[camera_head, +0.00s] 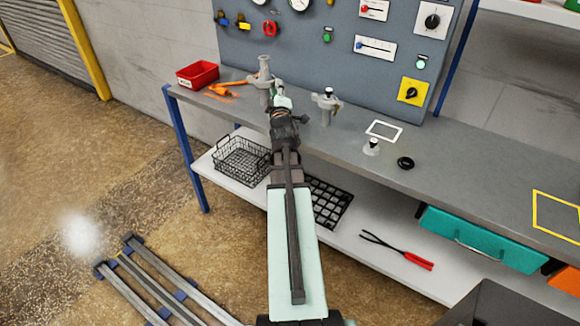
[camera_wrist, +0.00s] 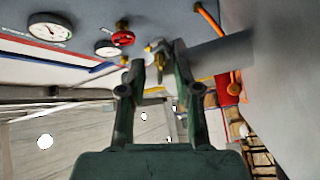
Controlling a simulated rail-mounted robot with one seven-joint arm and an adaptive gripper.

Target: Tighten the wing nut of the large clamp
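The large clamp (camera_head: 264,79) sits on a grey pipe post at the back left of the bench, partly hidden by my arm. In the wrist view its grey post (camera_wrist: 222,54) reaches in from the right, behind the fingers. A small brass-coloured part (camera_wrist: 156,56), which looks like the wing nut, shows between the fingertips. My gripper (camera_wrist: 160,58) is open, with its dark green fingers on either side of this part. I cannot tell whether they touch it. In the head view my gripper (camera_head: 281,98) is right at the clamp.
A smaller clamped post (camera_head: 326,105) stands to the right. A red bin (camera_head: 198,74) and orange tool (camera_head: 222,90) lie left. The gauge panel (camera_head: 330,50) rises behind. A small flange (camera_head: 371,147) and black ring (camera_head: 405,163) lie on the bench, whose right side is mostly clear.

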